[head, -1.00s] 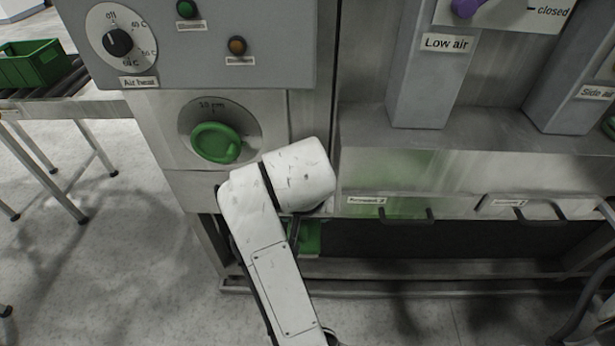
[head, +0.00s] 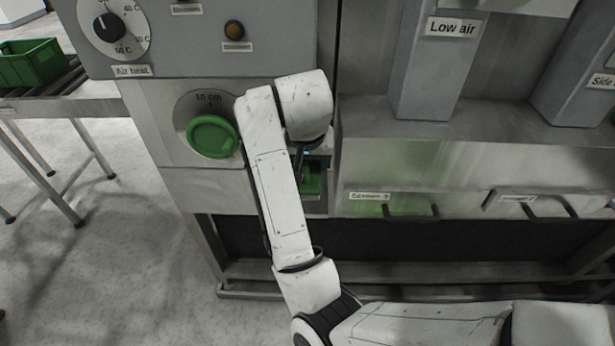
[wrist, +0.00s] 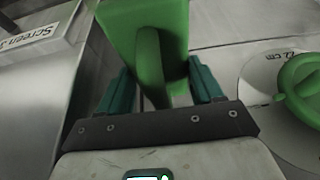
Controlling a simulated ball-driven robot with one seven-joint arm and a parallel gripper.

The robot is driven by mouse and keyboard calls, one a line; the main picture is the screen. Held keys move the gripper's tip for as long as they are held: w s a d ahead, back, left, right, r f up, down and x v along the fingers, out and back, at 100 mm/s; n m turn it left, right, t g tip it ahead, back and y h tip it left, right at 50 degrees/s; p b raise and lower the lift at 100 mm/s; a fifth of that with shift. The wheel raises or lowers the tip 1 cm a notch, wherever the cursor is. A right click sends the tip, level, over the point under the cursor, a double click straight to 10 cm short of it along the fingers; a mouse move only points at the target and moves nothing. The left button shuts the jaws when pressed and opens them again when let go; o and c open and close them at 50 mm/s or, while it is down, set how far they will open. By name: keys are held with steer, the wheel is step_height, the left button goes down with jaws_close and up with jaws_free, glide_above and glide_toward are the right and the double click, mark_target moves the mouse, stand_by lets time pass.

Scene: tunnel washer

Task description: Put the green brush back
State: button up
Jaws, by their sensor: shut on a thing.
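The green brush (head: 313,179) shows in the head view just below my wrist, partly hidden by my arm. In the wrist view the brush (wrist: 146,25) is a green block with a curved handle. My gripper (wrist: 162,85) has its two teal fingers shut on that handle, one on each side. In the head view my gripper (head: 300,160) is mostly hidden behind my arm, in front of the grey panel between the green dial and the screen drawers. I cannot tell whether the brush touches anything behind it.
A green dial knob (head: 212,136) is left of my arm; it shows at right in the wrist view (wrist: 302,82). Screen drawers with dark handles (head: 410,211) are to the right. Grey ducts (head: 435,65) stand above them. A green crate (head: 32,62) sits far left.

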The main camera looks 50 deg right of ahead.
steer(key=shift+w+d+b, duration=0.3)
steer(key=shift+w+d, duration=0.4)
steer(key=shift+d, duration=0.35)
steer(key=shift+w+d+f, duration=0.2)
steer(key=shift+f, duration=0.05)
step_height(320, 180, down, 5)
steer(key=shift+a+f+p, duration=0.1)
steer(key=shift+f+p, duration=0.05)
steer(key=shift+p, duration=0.35)
steer(key=shift+w+d+f, duration=0.1)
steer(key=shift+d+f, duration=0.1)
steer(key=shift+f, duration=0.4)
steer(key=shift+f, duration=0.1)
steer(key=o, duration=1)
